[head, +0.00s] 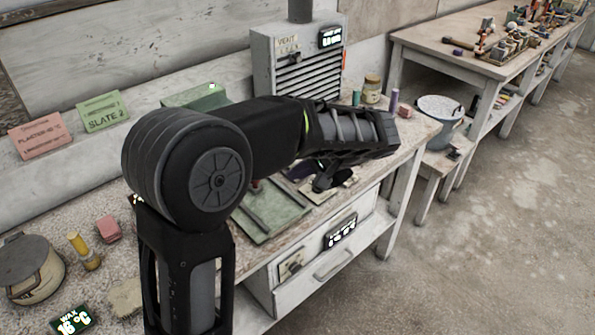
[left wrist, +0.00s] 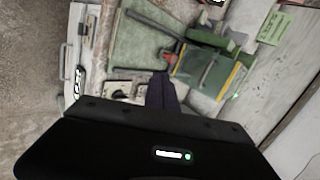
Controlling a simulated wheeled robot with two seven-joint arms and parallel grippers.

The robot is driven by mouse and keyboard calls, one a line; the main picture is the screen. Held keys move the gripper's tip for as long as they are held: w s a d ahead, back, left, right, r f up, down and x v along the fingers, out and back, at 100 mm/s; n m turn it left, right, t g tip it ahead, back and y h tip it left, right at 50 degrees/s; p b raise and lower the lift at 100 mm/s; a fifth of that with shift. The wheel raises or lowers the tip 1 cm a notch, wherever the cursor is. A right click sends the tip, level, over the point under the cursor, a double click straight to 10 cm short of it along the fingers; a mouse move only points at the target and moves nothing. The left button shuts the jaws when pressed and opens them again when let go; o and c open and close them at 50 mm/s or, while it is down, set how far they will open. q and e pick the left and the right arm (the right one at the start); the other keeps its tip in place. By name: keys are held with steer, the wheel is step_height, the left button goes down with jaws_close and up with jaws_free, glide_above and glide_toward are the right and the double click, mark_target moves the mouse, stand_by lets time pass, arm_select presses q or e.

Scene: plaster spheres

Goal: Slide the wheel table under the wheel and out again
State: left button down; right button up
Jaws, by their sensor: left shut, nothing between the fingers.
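A green flat plate with dark rails (head: 268,210), which looks like the wheel table, lies on the bench, partly behind my left arm. It also shows in the left wrist view (left wrist: 135,50). Beside it there is a green machine with a clear, yellow-edged guard (left wrist: 208,70). A small red part sits between plate and machine. In the head view my arm covers most of the machine; I cannot make out the wheel itself. My left gripper (head: 322,186) is shut and empty, above the bench near the plate's right end; its dark fingers show in the left wrist view (left wrist: 162,92). My right gripper is out of view.
A grey vent box (head: 297,60) stands behind my arm. A drawer (head: 325,255) with a display is below the bench's front edge. A lidded pot (head: 30,270) and small blocks are at the left. A white basin (head: 440,108) stands at the right. The floor is clear.

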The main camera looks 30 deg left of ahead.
arm_select(q)
steer(key=c, duration=2.1)
jaws_free()
steer(key=shift+c, duration=0.2)
